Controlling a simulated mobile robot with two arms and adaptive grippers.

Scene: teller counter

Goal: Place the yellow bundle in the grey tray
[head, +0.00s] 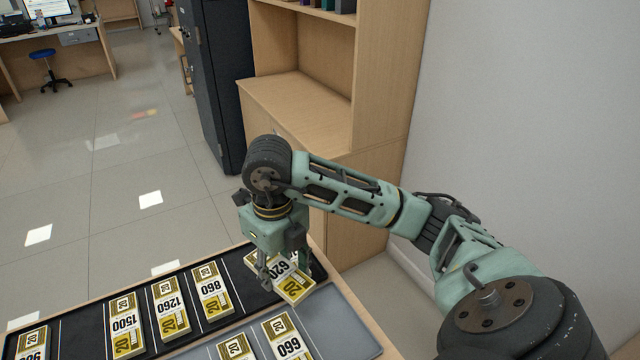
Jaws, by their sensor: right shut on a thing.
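My right gripper (268,276) points down at the right end of the black tray (70,300). It is shut on a yellow and white bundle marked 620 (294,286), which sits askew near that tray's right end. The fingers cover its left part, and I cannot tell whether it is lifted. The grey tray (345,318) lies in front of the black one. Two yellow bundles lie in the grey tray, one marked 660 (284,338) and one cut off by the lower edge (234,347). My left gripper is out of view.
A wooden shelf unit (310,110) and a dark cabinet (212,80) stand behind. The grey tray's right part is bare.

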